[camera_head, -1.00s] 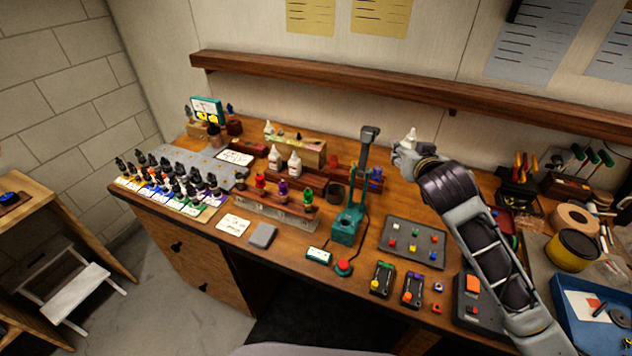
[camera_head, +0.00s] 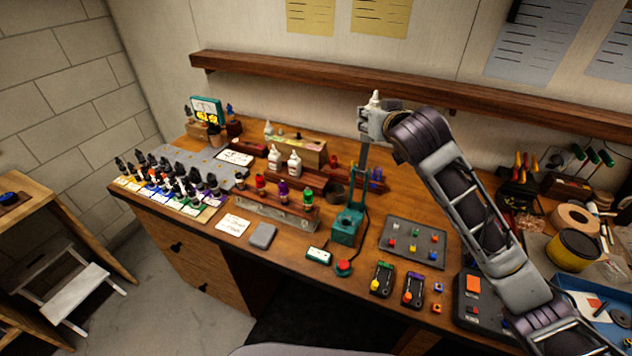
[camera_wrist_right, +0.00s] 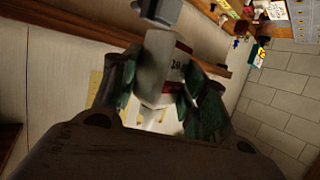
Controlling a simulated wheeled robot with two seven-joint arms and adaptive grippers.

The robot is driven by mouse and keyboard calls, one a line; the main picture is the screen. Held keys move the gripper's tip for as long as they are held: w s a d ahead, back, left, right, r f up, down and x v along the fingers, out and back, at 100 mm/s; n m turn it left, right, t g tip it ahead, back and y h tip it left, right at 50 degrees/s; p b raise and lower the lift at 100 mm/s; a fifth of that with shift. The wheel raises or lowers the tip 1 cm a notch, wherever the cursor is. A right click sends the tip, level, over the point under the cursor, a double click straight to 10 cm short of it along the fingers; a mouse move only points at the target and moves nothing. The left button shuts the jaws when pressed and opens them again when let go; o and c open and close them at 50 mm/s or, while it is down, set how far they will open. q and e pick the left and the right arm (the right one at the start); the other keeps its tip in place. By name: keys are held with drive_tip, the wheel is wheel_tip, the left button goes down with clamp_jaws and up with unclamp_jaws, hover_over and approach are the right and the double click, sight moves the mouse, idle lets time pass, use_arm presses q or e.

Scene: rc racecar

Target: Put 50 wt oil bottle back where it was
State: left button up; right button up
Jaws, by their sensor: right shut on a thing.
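My right gripper (camera_head: 372,120) is raised above the back of the workbench and is shut on a white oil bottle (camera_head: 375,98). In the head view only the bottle's white tip shows above the fingers. The right wrist view shows the white bottle (camera_wrist_right: 160,70) between dark green finger pads, with a red-edged label. The label's number looks like 20 but is hard to read. Two similar white bottles (camera_head: 274,158) (camera_head: 294,163) stand at a wooden rack (camera_head: 325,179) mid-bench. Another white bottle tip (camera_head: 268,128) shows by a wooden box. My left gripper is not in view.
A teal stand with a tall post (camera_head: 348,222) rises just below my right gripper. A wooden shelf (camera_head: 420,88) runs along the wall behind it. Several dark dropper bottles (camera_head: 180,180) fill the left end. A grey parts tray (camera_head: 413,242) lies at centre right.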

drive_tip(key=s+a+f+n+g+y, duration=0.1)
drive_tip(key=a+f+n+y, duration=0.2)
drive_tip(key=a+f, duration=0.5)
drive_tip(key=shift+f, duration=1.65)
